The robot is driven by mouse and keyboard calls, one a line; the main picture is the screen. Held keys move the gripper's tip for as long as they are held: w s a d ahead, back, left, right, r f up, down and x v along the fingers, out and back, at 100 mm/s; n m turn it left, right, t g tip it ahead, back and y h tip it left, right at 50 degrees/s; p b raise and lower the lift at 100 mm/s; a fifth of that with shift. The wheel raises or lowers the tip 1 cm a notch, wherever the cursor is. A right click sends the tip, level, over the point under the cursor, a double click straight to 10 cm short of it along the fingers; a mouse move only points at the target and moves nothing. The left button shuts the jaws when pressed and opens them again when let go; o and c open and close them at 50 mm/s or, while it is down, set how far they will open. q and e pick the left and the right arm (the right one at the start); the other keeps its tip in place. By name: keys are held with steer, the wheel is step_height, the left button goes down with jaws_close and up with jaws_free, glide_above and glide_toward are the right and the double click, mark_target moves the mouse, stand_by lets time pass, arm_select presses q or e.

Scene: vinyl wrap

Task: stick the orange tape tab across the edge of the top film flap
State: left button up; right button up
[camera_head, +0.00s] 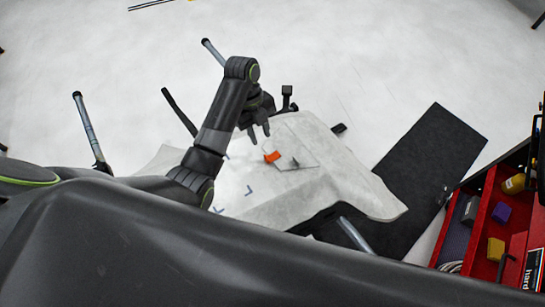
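The orange tape tab (272,157) lies on the pale covered surface, close to the lower left edge of a thin rectangular sheet that looks like the top film flap (298,136). I cannot tell whether the tab crosses that edge. My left gripper (259,133) is above and slightly left of the tab, pointing down. Its two fingers look apart, with nothing visible between them. My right gripper is not in view.
The covered work surface (362,190) has dark blue corner marks. A small grey piece (295,163) sits beside the tab. A black mat (432,150) lies to the right, near a red tool drawer (480,225) holding several items. White floor surrounds them.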

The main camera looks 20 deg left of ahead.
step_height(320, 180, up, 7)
steer(key=p, duration=0.7)
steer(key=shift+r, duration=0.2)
